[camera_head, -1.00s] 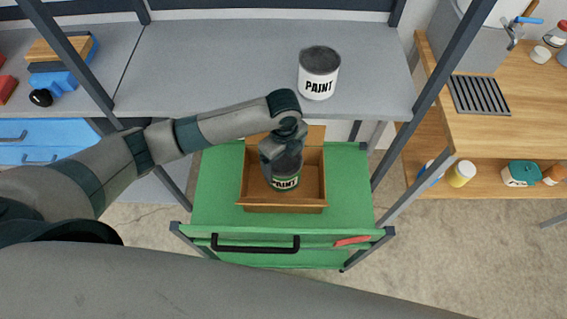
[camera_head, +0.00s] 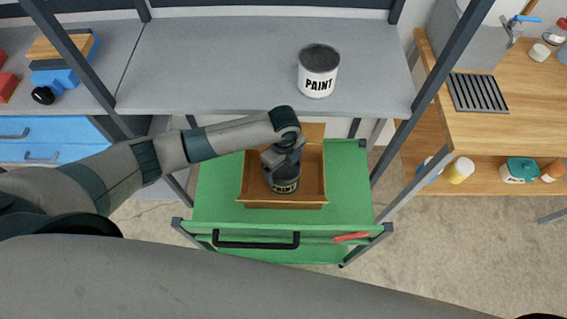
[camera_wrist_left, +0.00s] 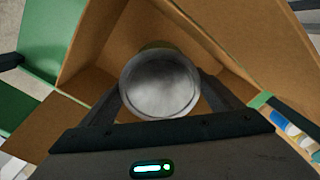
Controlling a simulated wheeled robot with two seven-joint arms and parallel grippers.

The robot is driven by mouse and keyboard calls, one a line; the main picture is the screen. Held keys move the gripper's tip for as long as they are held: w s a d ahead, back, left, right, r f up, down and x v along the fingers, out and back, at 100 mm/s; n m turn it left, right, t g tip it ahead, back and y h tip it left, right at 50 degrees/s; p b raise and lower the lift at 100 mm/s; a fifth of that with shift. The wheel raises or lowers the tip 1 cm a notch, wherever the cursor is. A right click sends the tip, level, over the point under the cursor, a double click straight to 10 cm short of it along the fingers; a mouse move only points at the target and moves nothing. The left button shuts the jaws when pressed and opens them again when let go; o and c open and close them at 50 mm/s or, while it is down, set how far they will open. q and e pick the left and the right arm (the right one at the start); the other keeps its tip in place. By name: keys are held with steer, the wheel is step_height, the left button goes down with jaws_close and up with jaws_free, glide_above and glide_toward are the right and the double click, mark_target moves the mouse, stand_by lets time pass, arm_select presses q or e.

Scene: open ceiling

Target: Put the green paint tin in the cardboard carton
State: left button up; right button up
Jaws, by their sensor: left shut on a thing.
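The green paint tin (camera_head: 285,186) is in the cardboard carton (camera_head: 254,204), which is open on top. Its pale PAINT label faces the head camera. My left gripper (camera_head: 282,167) reaches down from above and is shut on the tin. In the left wrist view the tin's round grey lid (camera_wrist_left: 160,85) lies between the two fingers, with the brown carton walls (camera_wrist_left: 112,45) around it. I cannot tell whether the tin touches the carton floor. My right gripper is not in view.
The carton stands on a green cart (camera_head: 350,185) with a dark handle (camera_head: 256,245) and a red item (camera_head: 351,237) at its front. Another paint tin (camera_head: 318,72), white with a dark top, stands on the grey shelf (camera_head: 215,60) behind. A wooden counter (camera_head: 510,125) is at right.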

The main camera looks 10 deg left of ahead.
arm_select(q)
steer(key=shift+f, duration=0.7)
steer(key=shift+f, duration=0.1)
steer(key=o, duration=1.9)
steer(key=shift+o, duration=0.2)
steer(key=shift+r, duration=0.45)
step_height(320, 180, up, 11)
steer(key=shift+r+b, duration=0.15)
steer(key=shift+b, duration=0.65)
